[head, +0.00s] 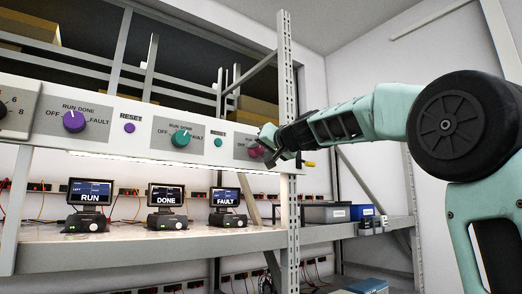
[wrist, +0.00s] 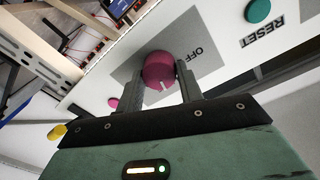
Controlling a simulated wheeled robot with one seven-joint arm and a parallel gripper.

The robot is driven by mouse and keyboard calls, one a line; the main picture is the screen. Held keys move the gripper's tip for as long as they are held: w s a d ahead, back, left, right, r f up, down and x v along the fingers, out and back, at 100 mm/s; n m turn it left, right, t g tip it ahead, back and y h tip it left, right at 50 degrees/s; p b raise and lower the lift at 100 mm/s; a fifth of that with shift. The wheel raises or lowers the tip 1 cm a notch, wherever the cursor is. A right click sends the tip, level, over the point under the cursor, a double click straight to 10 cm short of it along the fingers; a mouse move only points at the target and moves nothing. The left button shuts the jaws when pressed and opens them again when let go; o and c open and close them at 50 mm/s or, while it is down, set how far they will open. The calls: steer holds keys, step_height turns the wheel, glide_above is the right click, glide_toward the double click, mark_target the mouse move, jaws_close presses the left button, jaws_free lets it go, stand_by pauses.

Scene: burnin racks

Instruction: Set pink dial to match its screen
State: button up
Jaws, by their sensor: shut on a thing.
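The pink dial (head: 255,152) is at the right end of the white panel, largely hidden by my gripper (head: 266,146) in the head view. In the wrist view the pink dial (wrist: 157,66) sits on a grey plate, between the two fingers of my gripper (wrist: 161,76), which is shut on it. Its white mark points towards the gripper body, away from the plate's middle; the OFF label (wrist: 197,54) is to its right. The screen farthest right, below that end of the panel, reads FAULT (head: 226,201). Its small upper text is not legible.
A purple dial (head: 74,121) and a teal dial (head: 181,136) are farther left on the panel, above screens reading RUN (head: 90,197) and DONE (head: 166,199). A pink button (wrist: 113,103) is beside the pink dial. A metal upright (head: 288,90) stands close by my gripper.

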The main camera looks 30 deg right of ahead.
steer(key=m, duration=0.5)
steer(key=shift+d, duration=0.1)
steer(key=m, duration=0.5)
steer(key=shift+f+m, duration=0.1)
steer(key=shift+m, duration=0.3)
steer(key=o, duration=1)
steer(key=s+b, duration=0.2)
steer(key=s, duration=0.3)
steer(key=s+b, duration=0.2)
steer(key=s, duration=0.4)
steer(key=s+b, duration=0.2)
steer(key=s, duration=0.4)
steer(key=shift+s+d+r+b, duration=0.2)
steer(key=shift+r+b, duration=0.15)
steer(key=shift+b, duration=0.05)
